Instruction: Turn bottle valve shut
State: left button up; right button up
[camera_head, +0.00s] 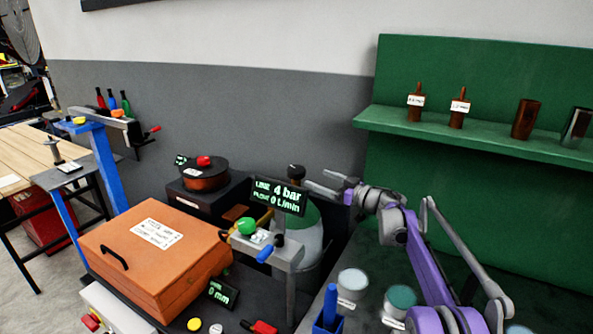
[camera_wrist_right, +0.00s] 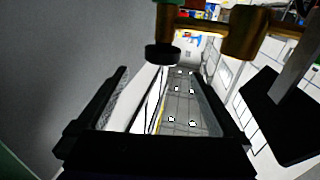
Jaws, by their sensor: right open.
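The gas bottle (camera_head: 308,240) stands behind the bench front, with a green shoulder and pale body partly hidden by the display. Its dark valve knob (camera_head: 296,171) sits on top. My right gripper (camera_head: 315,180) reaches in from the right, fingers pointing left at the knob, open and apparently empty. In the right wrist view, the open fingers (camera_wrist_right: 160,73) spread below a round black knob (camera_wrist_right: 162,54) on brass fittings (camera_wrist_right: 215,35). The knob is ahead of the gap; contact cannot be told. My left gripper is not in view.
The display (camera_head: 279,197) reads line 4 bar, flow 0 L/min. An orange box (camera_head: 150,255) stands front left, and a grey fixture with a green knob (camera_head: 246,226) is close by. Jars (camera_head: 352,283) stand below my right arm. A green shelf (camera_head: 480,133) is at the right.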

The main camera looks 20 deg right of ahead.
aim_at(295, 168)
jog(key=p+x, duration=0.2)
jog(key=x, duration=0.7)
jog(key=shift+a, duration=0.25)
jog(key=shift+w+a+f, duration=0.1)
jog(key=shift+w+a, duration=0.2)
jog(key=shift+w, duration=0.2)
